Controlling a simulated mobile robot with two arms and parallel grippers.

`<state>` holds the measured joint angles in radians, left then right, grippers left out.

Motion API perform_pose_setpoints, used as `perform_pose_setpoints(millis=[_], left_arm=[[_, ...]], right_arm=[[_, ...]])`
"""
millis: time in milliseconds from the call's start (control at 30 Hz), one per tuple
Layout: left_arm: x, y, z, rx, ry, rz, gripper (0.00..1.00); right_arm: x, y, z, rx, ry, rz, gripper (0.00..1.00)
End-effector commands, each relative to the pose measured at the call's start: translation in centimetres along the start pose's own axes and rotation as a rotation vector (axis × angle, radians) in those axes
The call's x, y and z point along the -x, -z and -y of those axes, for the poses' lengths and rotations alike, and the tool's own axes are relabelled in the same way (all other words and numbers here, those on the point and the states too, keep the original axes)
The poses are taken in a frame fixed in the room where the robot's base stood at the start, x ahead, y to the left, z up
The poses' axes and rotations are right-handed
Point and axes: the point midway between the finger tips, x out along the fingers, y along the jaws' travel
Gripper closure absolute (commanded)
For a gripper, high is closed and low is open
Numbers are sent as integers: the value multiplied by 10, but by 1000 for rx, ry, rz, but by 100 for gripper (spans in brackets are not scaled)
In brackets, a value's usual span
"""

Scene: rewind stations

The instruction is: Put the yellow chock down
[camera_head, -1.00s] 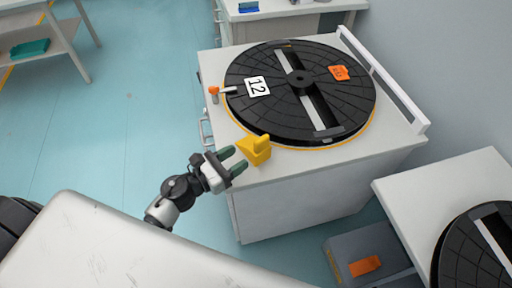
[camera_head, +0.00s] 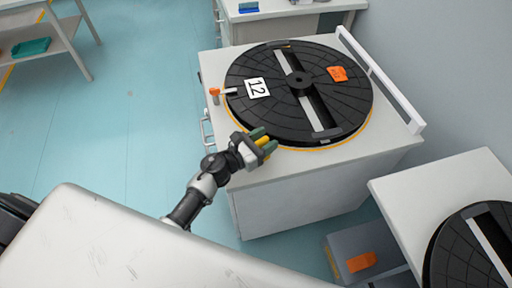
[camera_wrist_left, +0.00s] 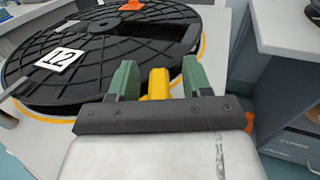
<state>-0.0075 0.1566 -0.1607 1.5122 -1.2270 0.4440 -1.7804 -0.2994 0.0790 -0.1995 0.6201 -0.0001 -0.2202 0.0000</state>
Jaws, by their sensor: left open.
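The yellow chock (camera_head: 263,141) is at the front left edge of the white cabinet top, beside the black reel disc. My left gripper (camera_head: 265,143) is at the chock, with its green fingers on either side of it. In the left wrist view the chock (camera_wrist_left: 159,84) stands between the two open fingers (camera_wrist_left: 160,82), with a gap to the left finger; a gap on the right is hard to tell. The gripper hides most of the chock in the head view. My right gripper is not in view.
The black disc (camera_head: 262,112) with a "12" label and an orange tag lies on the white cabinet (camera_head: 290,200). A white rail (camera_head: 385,80) runs along its far right side. A second station (camera_head: 430,185) with another disc stands at the right. Open blue floor lies left.

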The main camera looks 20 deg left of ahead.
Motion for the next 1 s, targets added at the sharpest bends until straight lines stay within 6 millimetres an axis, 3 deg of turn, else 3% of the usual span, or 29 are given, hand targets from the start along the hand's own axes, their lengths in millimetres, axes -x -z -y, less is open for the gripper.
perform_pose_setpoints(millis=[100, 400, 833, 1000], left_arm=[[0, 0, 0, 0, 0, 0, 54], [0, 0, 0, 0, 0, 0, 100], [0, -2, 0, -1, 0, 2, 100], [0, -12, 0, -3, 2, 3, 100]], right_arm=[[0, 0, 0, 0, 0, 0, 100], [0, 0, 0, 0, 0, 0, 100], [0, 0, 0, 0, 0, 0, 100], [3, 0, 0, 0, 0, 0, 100]])
